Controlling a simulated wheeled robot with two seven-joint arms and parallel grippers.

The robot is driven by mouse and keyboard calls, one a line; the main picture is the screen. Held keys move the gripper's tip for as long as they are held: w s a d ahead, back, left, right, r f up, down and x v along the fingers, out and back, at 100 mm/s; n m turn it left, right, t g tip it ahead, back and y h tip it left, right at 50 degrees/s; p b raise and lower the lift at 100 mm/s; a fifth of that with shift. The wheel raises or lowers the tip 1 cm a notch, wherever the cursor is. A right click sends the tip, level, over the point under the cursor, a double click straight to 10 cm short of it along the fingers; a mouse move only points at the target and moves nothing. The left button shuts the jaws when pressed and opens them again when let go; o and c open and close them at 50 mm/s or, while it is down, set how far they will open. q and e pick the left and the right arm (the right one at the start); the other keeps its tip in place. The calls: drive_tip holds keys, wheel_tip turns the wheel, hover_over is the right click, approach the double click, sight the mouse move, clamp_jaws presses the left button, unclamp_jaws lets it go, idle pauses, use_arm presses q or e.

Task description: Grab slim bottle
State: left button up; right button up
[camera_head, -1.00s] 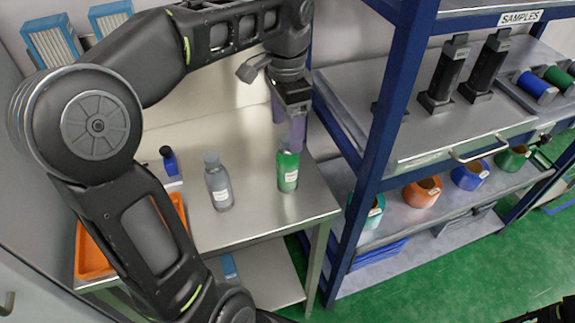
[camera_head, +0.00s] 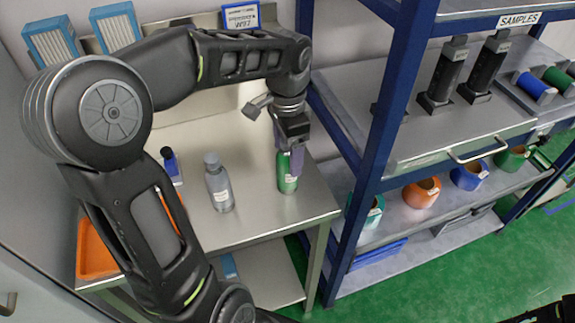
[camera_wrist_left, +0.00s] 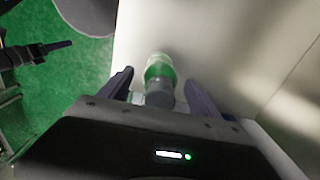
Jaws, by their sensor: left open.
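Two bottles stand upright near the front right of the steel table (camera_head: 250,225). One is a grey bottle (camera_head: 219,186) with a white label. The other is a slim green bottle (camera_head: 287,178) with a white label, near the table's right edge. My left gripper (camera_head: 292,158) points down over the green bottle and hides its top. In the left wrist view the green bottle (camera_wrist_left: 159,68) and its grey cap (camera_wrist_left: 159,93) show between the two open fingers, with gaps on both sides.
A small blue bottle (camera_head: 171,163) stands left of the grey one. An orange tray (camera_head: 97,252) is at the table's left. A blue-framed shelf (camera_head: 372,150) with tape rolls rises close on the right of the table.

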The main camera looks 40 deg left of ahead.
use_arm(q)
drive_tip(key=shift+c, duration=0.3)
clamp_jaws()
idle(0.9)
